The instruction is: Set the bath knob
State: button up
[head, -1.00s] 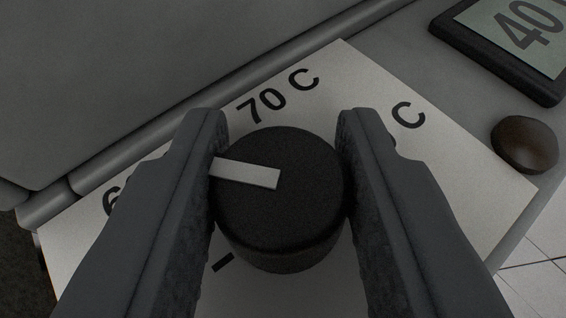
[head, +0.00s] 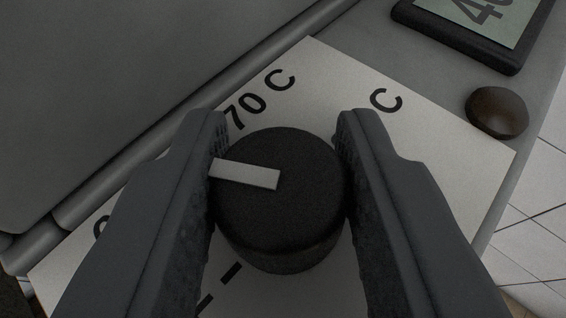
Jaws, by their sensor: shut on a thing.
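The bath knob (head: 285,215) is a round black knob with a pale pointer bar (head: 246,174) on its top. The bar points to the left in the picture, toward my left finger. My gripper (head: 278,135) is shut on the knob, one finger on each side. Under the knob lies a white dial plate (head: 455,170) with "70 C" at the upper left of the knob and another "C" at the upper right, its number hidden behind my right finger. Another marking at the left is mostly hidden by my left finger. Dark tick marks show below the knob.
A black-framed display (head: 470,30) reading a partly cut-off "40" is at the top right. A brown rounded button (head: 497,112) sits below it. A grey panel with a rounded rail (head: 150,130) runs along the upper left. Pale floor tiles (head: 535,220) show at the right.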

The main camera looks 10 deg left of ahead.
jog(key=o, duration=1)
jog(key=shift+c, duration=0.2)
jog(key=shift+s, duration=0.1)
jog(key=v, duration=1.3)
jog(key=shift+s+p, duration=0.25)
jog(key=shift+p, duration=0.05)
jog(key=shift+r, duration=0.15)
